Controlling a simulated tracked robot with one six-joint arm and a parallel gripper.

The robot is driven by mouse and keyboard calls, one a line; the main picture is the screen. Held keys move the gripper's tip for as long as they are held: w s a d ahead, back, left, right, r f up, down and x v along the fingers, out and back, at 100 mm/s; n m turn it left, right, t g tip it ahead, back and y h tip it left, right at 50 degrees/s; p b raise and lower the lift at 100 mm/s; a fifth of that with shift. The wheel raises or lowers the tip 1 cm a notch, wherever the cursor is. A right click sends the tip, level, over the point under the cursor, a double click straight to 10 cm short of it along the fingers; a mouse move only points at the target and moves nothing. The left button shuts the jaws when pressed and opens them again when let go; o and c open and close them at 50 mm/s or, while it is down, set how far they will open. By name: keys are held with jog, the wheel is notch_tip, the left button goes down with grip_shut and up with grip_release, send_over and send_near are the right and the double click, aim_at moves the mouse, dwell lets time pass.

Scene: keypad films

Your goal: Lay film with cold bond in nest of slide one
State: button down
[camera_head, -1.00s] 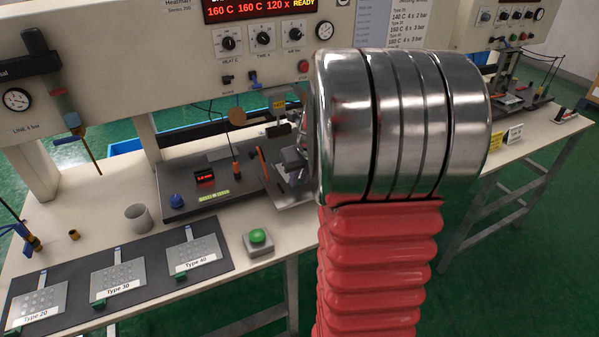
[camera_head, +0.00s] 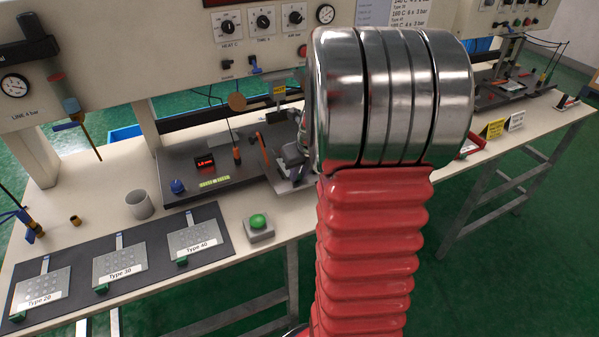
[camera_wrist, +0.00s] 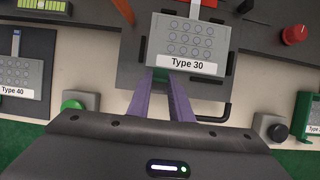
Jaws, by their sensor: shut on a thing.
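My gripper (camera_wrist: 172,82) shows in the wrist view with its two purple fingers shut on the green tab of a grey film (camera_wrist: 188,42). The film has rows of round key marks and a label reading "Type 30". It is over a grey slide plate (camera_wrist: 133,82) with dark corner pieces; I cannot tell whether it touches the plate. The film covers most of the plate's middle, so the nest is hidden. In the head view my arm hides most of the gripper and slide. No bond condition can be read on the film.
A dark mat (camera_head: 75,270) holds films labelled Type 20 (camera_head: 40,288), Type 30 (camera_head: 119,262) and Type 40 (camera_head: 193,238). A green button box (camera_head: 258,226) stands right of it. A grey cup (camera_head: 139,204) is behind the mat. A red knob (camera_wrist: 295,35) is right of the slide.

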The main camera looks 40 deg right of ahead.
jog(key=shift+f, duration=0.35)
dwell(0.4)
jog(key=c, duration=1.5)
grip_release()
jog(key=shift+r, duration=0.1)
jog(key=v, duration=1.3)
jog(key=shift+s+r, duration=0.15)
jog(key=shift+r, duration=0.05)
